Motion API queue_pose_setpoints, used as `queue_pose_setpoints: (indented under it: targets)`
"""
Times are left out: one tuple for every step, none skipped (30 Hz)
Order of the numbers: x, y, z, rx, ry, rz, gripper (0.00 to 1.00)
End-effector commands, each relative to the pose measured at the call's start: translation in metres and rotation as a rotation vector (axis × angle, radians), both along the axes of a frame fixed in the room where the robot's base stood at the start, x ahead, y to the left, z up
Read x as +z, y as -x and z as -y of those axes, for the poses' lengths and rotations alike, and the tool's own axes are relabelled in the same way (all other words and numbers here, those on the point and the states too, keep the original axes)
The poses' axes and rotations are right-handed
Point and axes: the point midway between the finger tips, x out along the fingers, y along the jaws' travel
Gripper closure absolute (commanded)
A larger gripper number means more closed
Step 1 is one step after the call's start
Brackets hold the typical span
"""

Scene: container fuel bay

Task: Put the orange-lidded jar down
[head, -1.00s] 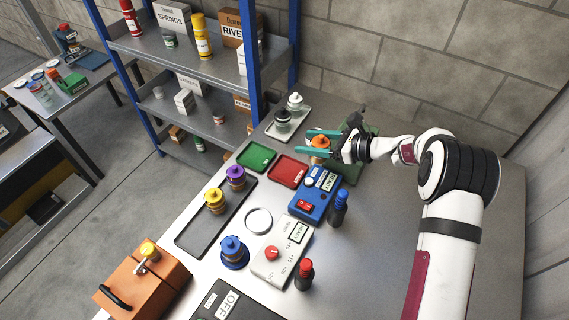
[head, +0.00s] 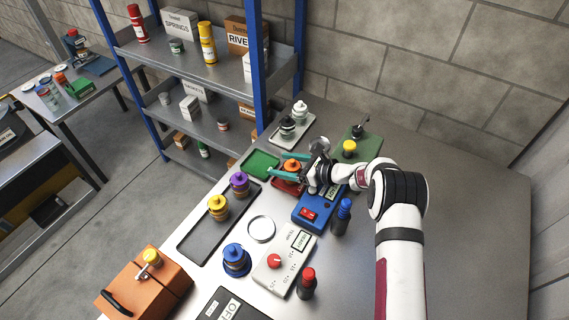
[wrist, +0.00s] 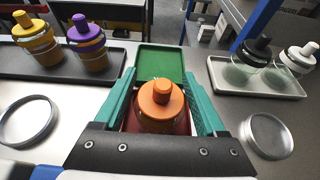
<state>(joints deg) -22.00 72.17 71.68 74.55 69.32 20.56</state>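The orange-lidded jar (wrist: 161,100) is between the two teal fingers of my gripper (wrist: 160,95) in the wrist view. It is upright, with a finger on each side. In the head view the orange-lidded jar (head: 291,166) is at the red tray (head: 284,186), between the fingers. The red tray (wrist: 128,121) shows below and around the jar in the wrist view. Whether the jar's base touches the tray is hidden.
A green tray (head: 261,164) lies empty beyond the red one. A blue box (head: 312,212) stands close beside my gripper. A pale tray (head: 304,138) holds black- and white-lidded jars. A dark tray (head: 203,236) holds purple- and yellow-lidded jars. A silver ring (head: 261,229) lies nearby.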

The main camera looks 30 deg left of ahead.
Motion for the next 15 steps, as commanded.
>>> queue_pose_setpoints:
  targets:
    - [0.000, 0.000, 0.000, 0.000, 0.000, 0.000, 0.26]
    - [0.000, 0.000, 0.000, 0.000, 0.000, 0.000, 0.26]
    - [0.000, 0.000, 0.000, 0.000, 0.000, 0.000, 0.26]
    - [0.000, 0.000, 0.000, 0.000, 0.000, 0.000, 0.26]
    - [0.000, 0.000, 0.000, 0.000, 0.000, 0.000, 0.26]
    - [0.000, 0.000, 0.000, 0.000, 0.000, 0.000, 0.26]
    - [0.001, 0.000, 0.000, 0.000, 0.000, 0.000, 0.26]
    - [0.002, 0.000, 0.000, 0.000, 0.000, 0.001, 0.26]
    - [0.004, 0.000, 0.002, -0.001, 0.000, 0.001, 0.26]
    - [0.006, -0.001, 0.006, -0.001, 0.000, 0.002, 0.26]
    - [0.008, -0.001, 0.012, -0.002, 0.001, 0.001, 0.26]
    - [0.012, -0.001, 0.020, -0.003, 0.000, 0.000, 0.26]
    - [0.015, -0.002, 0.028, -0.004, 0.000, 0.001, 0.26]
    - [0.019, -0.001, 0.037, -0.004, 0.000, 0.001, 0.26]
    - [0.023, -0.002, 0.048, -0.004, 0.000, 0.001, 0.26]
